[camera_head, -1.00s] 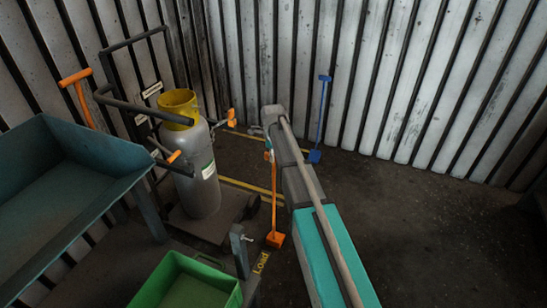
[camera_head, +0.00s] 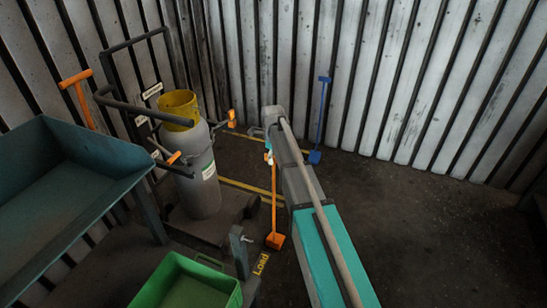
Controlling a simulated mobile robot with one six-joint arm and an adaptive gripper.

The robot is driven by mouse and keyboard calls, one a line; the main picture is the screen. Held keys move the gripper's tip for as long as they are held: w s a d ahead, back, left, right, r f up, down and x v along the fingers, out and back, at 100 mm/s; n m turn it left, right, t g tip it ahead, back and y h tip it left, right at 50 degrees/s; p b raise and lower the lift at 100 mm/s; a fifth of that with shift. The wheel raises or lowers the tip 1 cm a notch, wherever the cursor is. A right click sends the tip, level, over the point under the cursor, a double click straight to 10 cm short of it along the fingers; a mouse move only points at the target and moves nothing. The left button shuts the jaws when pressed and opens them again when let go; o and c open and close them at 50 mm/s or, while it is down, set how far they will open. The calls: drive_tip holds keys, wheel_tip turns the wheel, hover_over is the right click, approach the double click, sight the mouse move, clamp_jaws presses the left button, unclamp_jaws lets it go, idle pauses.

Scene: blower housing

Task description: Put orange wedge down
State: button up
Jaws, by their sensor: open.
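The orange wedge (camera_head: 275,240) rests on the dark floor beside the yellow "Load" marking, left of my arm. Its thin orange handle stands upright and runs up toward the end of my arm. My gripper (camera_head: 268,152) is small and partly hidden at the far end of the arm, by the top of that handle. It is open. The frames do not show clearly whether its fingers still touch the handle.
A grey gas cylinder (camera_head: 199,168) with a yellow collar stands on a cart at left. A blue long-handled wedge (camera_head: 315,157) stands near the back wall. A blue-green bench (camera_head: 100,210) and green bin (camera_head: 190,285) are at lower left. Floor at right is clear.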

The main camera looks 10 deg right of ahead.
wheel_tip(320, 180, up, 12)
drive_tip(key=p, duration=1.1)
drive_tip(key=shift+p, duration=0.35)
drive_tip(key=shift+s, duration=0.1)
idle(0.3)
drive_tip(key=s+n, duration=2.4)
drive_tip(key=s, duration=0.4)
drive_tip(key=shift+n, duration=0.4)
drive_tip(key=shift+r, duration=0.1)
wheel_tip(320, 180, up, 15)
drive_tip(key=p, duration=1.5)
drive_tip(key=shift+r, duration=0.1)
